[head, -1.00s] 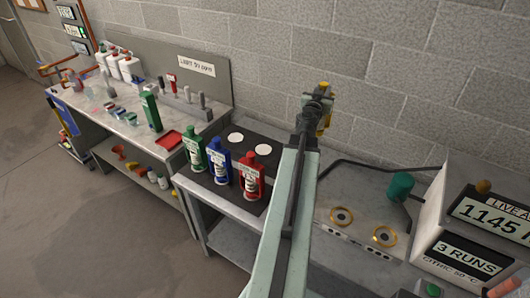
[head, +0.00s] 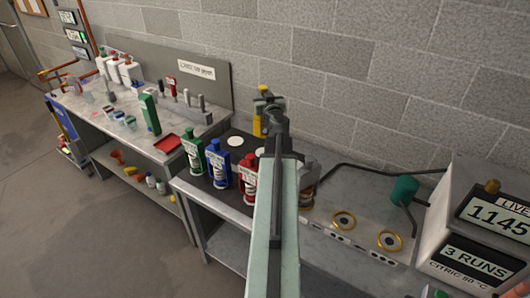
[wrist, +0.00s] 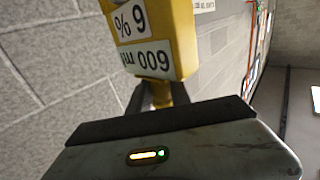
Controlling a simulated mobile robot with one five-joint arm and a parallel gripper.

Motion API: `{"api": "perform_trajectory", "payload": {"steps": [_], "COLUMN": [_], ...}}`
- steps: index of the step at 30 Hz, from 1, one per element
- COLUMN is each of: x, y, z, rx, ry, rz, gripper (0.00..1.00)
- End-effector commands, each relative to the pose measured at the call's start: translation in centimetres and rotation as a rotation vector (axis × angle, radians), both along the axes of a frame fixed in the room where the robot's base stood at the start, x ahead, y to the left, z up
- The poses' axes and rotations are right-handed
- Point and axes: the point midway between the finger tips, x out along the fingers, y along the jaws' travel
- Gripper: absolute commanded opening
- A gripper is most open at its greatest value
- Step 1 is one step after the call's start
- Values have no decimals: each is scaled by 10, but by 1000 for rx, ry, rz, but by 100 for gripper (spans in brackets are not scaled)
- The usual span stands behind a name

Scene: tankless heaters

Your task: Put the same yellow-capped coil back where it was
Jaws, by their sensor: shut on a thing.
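My gripper (head: 268,108) is shut on a yellow container (head: 259,124), raised in front of the block wall. In the wrist view the container (wrist: 153,40) shows white labels reading "9 %" and "600 ml". I cannot make out a coil in the grip.
Green (head: 193,153), blue (head: 218,164) and red (head: 248,178) bottles stand on a dark mat (head: 222,133) with white discs (head: 236,141). A teal cylinder (head: 404,190) and a display box (head: 470,225) are at right. A crowded bench (head: 95,104) is at left.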

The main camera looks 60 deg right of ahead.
Motion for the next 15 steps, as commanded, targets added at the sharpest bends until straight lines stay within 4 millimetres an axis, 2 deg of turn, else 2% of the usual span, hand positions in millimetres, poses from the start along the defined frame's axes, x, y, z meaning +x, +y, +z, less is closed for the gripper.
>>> {"api": "perform_trajectory", "payload": {"steps": [5, 12, 15], "x": [-1, -1, -1], "y": [0, -1, -1], "z": [-18, -64, -66], "rx": [1, 1, 1], "ry": [-1, -1, -1], "rz": [-1, -3, -3], "gripper": [0, 0, 0]}}
